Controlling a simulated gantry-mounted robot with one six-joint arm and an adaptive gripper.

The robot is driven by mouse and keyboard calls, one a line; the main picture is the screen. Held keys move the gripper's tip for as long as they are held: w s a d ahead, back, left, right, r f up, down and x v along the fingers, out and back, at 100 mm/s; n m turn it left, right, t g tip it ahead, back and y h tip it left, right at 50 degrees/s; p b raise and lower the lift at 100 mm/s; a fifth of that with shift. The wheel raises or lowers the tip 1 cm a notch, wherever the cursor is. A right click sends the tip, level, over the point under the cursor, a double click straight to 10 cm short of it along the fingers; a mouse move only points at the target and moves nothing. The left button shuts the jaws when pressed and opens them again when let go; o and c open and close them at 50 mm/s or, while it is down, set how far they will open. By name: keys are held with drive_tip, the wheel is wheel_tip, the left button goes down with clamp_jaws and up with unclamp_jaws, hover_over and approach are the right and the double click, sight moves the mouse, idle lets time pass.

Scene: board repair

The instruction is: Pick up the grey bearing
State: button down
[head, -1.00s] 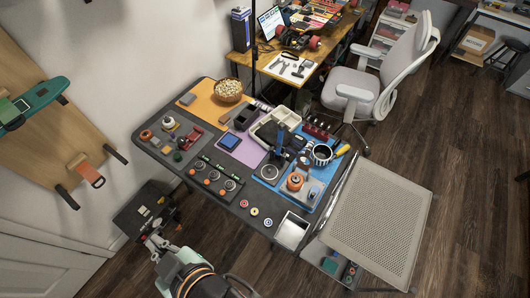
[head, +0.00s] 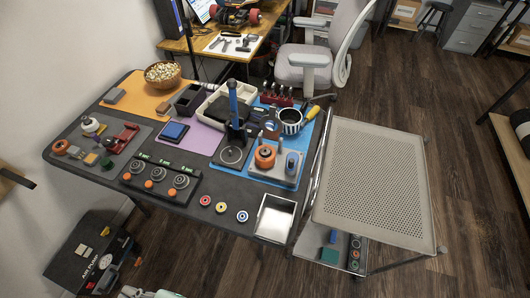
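Three grey ring-shaped pieces that look like bearings sit in a row on a dark station at the table's left front: left (head: 136,166), middle (head: 158,173) and right (head: 181,181). I cannot tell which one is the grey bearing. Only a small pale and teal piece of my arm shows at the bottom edge, left of centre, well away from the table. My gripper's fingers cannot be made out.
A black case (head: 72,262) stands on the floor at the lower left. A metal tray (head: 275,217) sits at the table's front right corner. A perforated cart top (head: 375,180) stands right of the table. A tall blue-handled press (head: 234,105) rises mid-table.

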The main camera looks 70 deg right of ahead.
idle(0.3)
drive_tip(key=c, duration=0.7)
unclamp_jaws()
